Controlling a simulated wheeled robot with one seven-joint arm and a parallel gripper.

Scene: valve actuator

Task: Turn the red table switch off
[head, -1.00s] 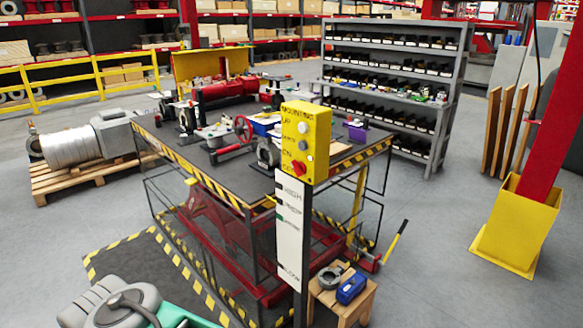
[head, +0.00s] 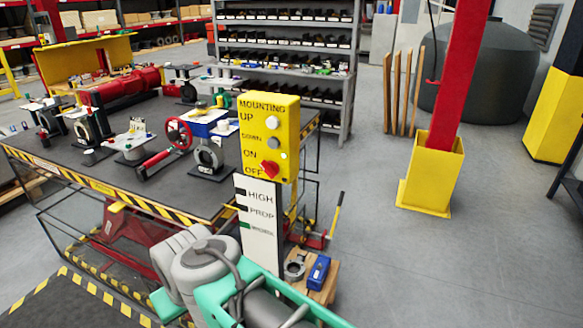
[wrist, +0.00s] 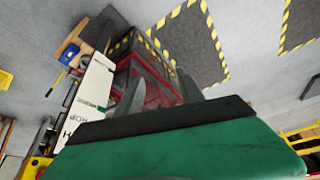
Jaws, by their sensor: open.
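The red switch (head: 269,169) is a small knob low on the front of the yellow control box (head: 270,118), beside the ON and OFF lettering. Which way the knob points is too small to tell. The box stands on a post with a white HIGH/PROP sign (head: 259,217) at the table's corner. In the wrist view, the two dark fingers of my gripper (wrist: 161,93) stand apart with nothing between them. The white sign (wrist: 92,88) is left of them and the box's yellow edge (wrist: 36,168) shows at the lower left. The red switch is hidden there.
The black work table (head: 110,185) with clamps and valve parts fills the left. A wooden stool (head: 325,285) with a blue item stands behind the post. A red column in a yellow base (head: 430,180) is at the right. Floor between them is clear.

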